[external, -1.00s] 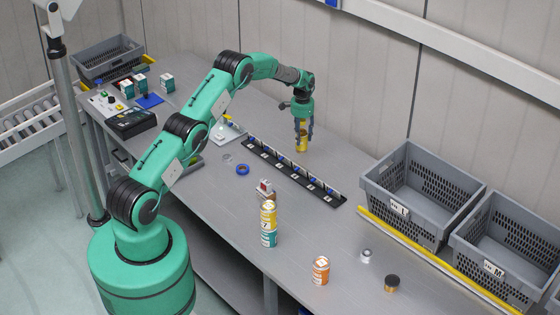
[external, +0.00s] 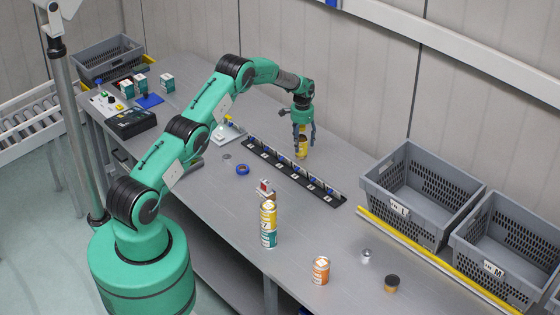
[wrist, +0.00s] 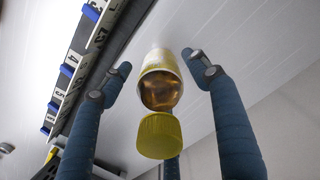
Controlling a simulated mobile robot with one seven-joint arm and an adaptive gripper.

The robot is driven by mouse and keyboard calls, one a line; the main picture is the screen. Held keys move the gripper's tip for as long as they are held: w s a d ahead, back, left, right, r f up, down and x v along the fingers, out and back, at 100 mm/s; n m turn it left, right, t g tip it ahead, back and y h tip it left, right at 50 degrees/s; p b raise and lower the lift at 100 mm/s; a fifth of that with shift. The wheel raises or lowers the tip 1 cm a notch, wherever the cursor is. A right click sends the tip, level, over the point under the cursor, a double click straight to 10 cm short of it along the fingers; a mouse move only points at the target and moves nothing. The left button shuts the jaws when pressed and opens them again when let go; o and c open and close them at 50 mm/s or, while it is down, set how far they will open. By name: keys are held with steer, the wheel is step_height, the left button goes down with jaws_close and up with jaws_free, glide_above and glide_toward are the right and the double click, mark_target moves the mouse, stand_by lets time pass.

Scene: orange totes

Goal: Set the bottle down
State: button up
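The bottle (external: 302,149) is yellow and stands upright on the grey bench, behind the black numbered rack. In the wrist view the bottle (wrist: 160,83) shows its yellow cap, an amber upper part and a yellow-white body. My gripper (external: 302,142) is above and around the bottle, pointing down. In the wrist view my gripper (wrist: 158,68) has its blue fingers spread, with a visible gap on both sides of the bottle. A third finger is partly hidden behind the cap. The bottle's base is too small to see clearly.
The black rack (external: 292,172) runs close in front of the bottle. Stacked yellow and teal cans (external: 269,224), an orange can (external: 320,270) and a blue tape ring (external: 243,169) stand nearer. Grey crates (external: 423,195) are at right. The bench right of the bottle is clear.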

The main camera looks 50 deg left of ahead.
steer(key=shift+r, duration=0.2)
steer(key=shift+r+b, duration=0.4)
steer(key=shift+r, duration=5.55)
steer(key=shift+r, duration=0.15)
